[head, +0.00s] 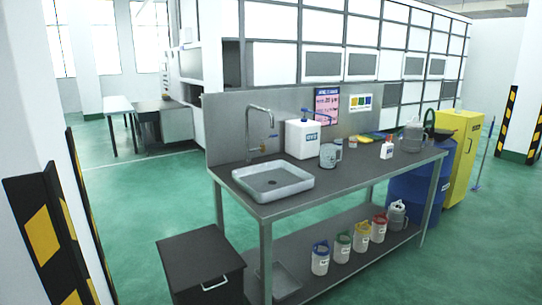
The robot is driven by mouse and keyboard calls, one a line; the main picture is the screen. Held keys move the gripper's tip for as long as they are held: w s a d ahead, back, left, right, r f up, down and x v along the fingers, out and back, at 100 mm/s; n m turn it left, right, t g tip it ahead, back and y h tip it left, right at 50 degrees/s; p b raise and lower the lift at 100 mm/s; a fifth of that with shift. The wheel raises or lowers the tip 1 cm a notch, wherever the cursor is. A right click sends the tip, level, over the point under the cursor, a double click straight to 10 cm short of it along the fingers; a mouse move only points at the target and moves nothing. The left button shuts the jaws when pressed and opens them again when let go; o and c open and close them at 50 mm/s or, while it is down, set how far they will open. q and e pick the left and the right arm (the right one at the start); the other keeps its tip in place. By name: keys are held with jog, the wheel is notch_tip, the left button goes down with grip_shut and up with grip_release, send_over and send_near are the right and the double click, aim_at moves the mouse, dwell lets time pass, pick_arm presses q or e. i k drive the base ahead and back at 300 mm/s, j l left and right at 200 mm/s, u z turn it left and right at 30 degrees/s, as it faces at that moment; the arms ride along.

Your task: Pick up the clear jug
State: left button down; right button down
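A grey, see-through jug (411,136) stands upright at the right end of the bench top, near the back edge. It looks like the clear jug, though it is small in the head view. A smaller grey jug or cup (328,156) stands near the middle of the bench (365,172). Another greyish jug-like container (397,215) stands at the right end of the lower shelf. Neither of my grippers shows in the head view.
A sink (272,181) with a tap and a white canister (302,140) occupy the bench's left part. A small white bottle (387,149) stands left of the jug. Below are several colour-topped bottles (341,247). A blue drum (408,196), yellow cabinet (463,155) and dark bin (200,262) flank the bench.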

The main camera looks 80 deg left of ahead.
aim_at(327, 151)
jog(key=u, duration=2.35)
jog(key=z, duration=4.75)
jog(key=u, duration=4.75)
